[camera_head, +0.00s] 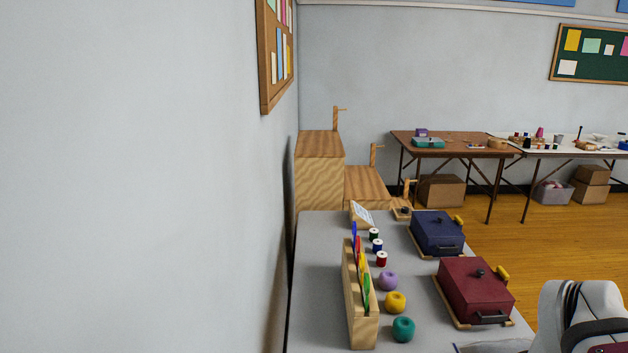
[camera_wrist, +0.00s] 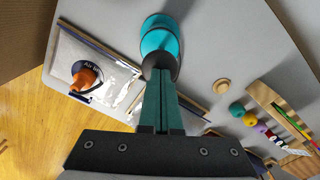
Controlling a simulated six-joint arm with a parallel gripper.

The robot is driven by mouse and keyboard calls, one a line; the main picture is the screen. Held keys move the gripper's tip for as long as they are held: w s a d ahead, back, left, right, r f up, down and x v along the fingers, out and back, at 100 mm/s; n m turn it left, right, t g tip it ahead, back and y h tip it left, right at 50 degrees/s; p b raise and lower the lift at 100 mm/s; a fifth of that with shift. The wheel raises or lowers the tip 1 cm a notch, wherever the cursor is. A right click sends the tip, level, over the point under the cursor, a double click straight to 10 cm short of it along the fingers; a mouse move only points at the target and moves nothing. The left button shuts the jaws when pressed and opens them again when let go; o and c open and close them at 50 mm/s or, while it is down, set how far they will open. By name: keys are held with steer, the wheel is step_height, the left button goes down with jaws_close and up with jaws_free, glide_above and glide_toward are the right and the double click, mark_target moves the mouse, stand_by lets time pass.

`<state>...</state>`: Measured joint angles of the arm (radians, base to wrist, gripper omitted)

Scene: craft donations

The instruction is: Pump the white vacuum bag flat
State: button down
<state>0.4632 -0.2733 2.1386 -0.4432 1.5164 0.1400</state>
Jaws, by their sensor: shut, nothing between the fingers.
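The vacuum bag (camera_wrist: 112,68) lies on the table in the left of the wrist view, pale and partly see-through with dark strips along its edges. An orange valve piece (camera_wrist: 85,78) sits on it, beside a dark label with partly readable lettering. A teal rounded object with a dark end (camera_wrist: 160,38), possibly the pump, stands just beyond my fingertips. My gripper (camera_wrist: 160,82) is shut and empty, its tips close to the dark end; I cannot tell if they touch. In the head view my gripper is out of sight.
A wooden rack (camera_head: 360,310), several thread spools and yarn balls stand on the grey table (camera_head: 315,290). A red case (camera_head: 475,288) and a blue case (camera_head: 437,231) stand to their right. The wall is close on the left.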

steer(key=shift+f, duration=3.2)
step_height(320, 180, up, 11)
steer(key=shift+r, duration=0.15)
step_height(320, 180, up, 6)
steer(key=s+a+f+n+y, duration=0.1)
steer(key=s+a+f+n, duration=0.2)
steer(key=a+f, duration=0.3)
steer(key=s+a+f+n, duration=0.3)
steer(key=a+f, duration=0.4)
steer(key=f, duration=0.4)
steer(key=shift+s+a+y, duration=0.3)
steer(key=shift+s+y, duration=0.1)
steer(key=shift+s, duration=0.25)
